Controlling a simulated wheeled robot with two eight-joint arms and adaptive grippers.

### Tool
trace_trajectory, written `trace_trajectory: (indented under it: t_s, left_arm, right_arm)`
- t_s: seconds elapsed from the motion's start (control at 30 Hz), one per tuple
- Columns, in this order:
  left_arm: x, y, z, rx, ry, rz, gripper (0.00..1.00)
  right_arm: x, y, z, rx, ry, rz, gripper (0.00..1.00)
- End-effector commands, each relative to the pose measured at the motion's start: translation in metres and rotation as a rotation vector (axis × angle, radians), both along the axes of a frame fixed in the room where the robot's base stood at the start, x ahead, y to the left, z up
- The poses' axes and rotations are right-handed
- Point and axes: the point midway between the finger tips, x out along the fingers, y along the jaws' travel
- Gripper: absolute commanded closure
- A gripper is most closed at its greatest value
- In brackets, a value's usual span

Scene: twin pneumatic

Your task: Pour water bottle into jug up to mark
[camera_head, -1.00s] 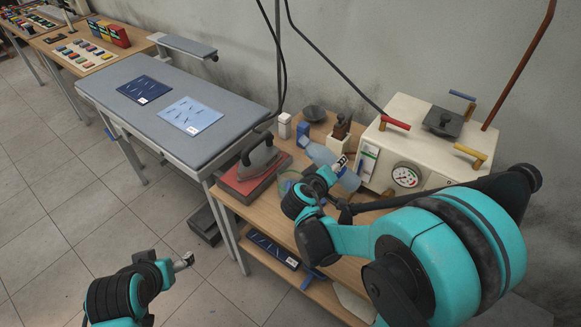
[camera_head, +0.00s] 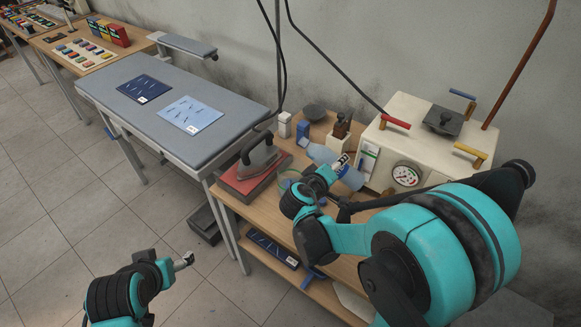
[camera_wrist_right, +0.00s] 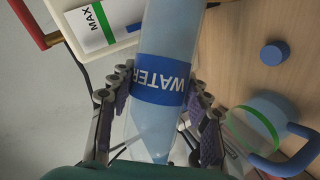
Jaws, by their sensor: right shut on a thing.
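The water bottle (camera_wrist_right: 160,50), blue with a dark blue WATER label, is gripped between the purple pads of my right gripper (camera_wrist_right: 162,108). In the head view the bottle (camera_head: 350,175) is tilted, partly hidden by my right gripper (camera_head: 340,163). The clear jug (camera_wrist_right: 240,132) with a green band and blue handle stands on the wooden table beside the bottle; its lower part is cut off in the wrist view. In the head view the jug (camera_head: 287,181) is mostly hidden by my right wrist. Its water level cannot be made out. My left gripper (camera_head: 186,261) is away from the table; its jaw opening is unclear.
A blue cap (camera_wrist_right: 274,53) lies on the table (camera_wrist_right: 285,85). A white boiler (camera_head: 425,150) with a gauge stands behind and right of the bottle. An iron (camera_head: 258,156) sits on a red pad left of the jug. A grey ironing board (camera_head: 150,105) stands farther left.

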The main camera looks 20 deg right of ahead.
Motion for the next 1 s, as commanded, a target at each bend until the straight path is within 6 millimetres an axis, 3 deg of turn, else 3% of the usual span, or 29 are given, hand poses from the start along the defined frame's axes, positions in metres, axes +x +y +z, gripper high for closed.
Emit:
trace_trajectory:
  t_s: [1.0]
  left_arm:
    - [0.000, 0.000, -0.012, 0.000, 0.000, 0.000, 0.28]
  right_arm:
    - [-0.003, -0.005, -0.009, -0.093, 0.064, 0.001, 0.99]
